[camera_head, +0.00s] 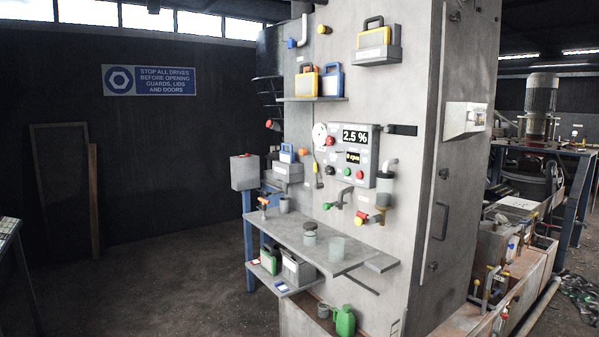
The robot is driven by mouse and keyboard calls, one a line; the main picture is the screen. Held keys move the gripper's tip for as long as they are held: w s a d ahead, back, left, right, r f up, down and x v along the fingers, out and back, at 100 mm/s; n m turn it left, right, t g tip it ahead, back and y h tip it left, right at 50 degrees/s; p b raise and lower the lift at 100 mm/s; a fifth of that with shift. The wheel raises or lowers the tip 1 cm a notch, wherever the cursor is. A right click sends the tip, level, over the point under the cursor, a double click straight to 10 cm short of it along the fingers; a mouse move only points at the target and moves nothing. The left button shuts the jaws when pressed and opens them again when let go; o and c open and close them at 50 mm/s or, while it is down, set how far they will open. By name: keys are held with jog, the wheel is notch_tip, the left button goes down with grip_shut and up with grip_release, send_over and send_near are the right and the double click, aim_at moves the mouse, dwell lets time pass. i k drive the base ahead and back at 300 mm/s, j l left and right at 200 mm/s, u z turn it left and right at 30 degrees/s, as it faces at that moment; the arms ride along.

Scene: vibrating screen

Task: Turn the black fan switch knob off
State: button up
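A grey control panel (335,163) is fixed to the front of the grey column. It carries a display reading "2.5 %" (355,135), a smaller display below it, and red and green buttons. I cannot make out for certain which part is the black fan switch knob, or its setting. A black bar-like part (402,130) sticks out just right of the panel; what it is I cannot tell. A pale box (466,119) is on the column's right side. My gripper is not in view.
A grey shelf (300,238) below the panel holds jars, with valves and taps (362,217) above it. A green jug (344,320) stands low by the column. The floor at left (170,285) is open. Machinery fills the right.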

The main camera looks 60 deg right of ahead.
aim_at(328, 170)
jog(key=i+z, duration=0.7)
jog(key=i+j+z, duration=0.35)
jog(key=i, duration=0.15)
jog(key=i+l+z, duration=0.1)
jog(key=i+z, duration=0.3)
jog(key=i+l+z, duration=0.1)
jog(key=z, duration=0.25)
jog(key=i+j+z, duration=0.1)
jog(key=i+z, duration=0.3)
jog(key=i+j+z, duration=0.15)
jog(key=z, duration=0.2)
jog(key=i, duration=0.1)
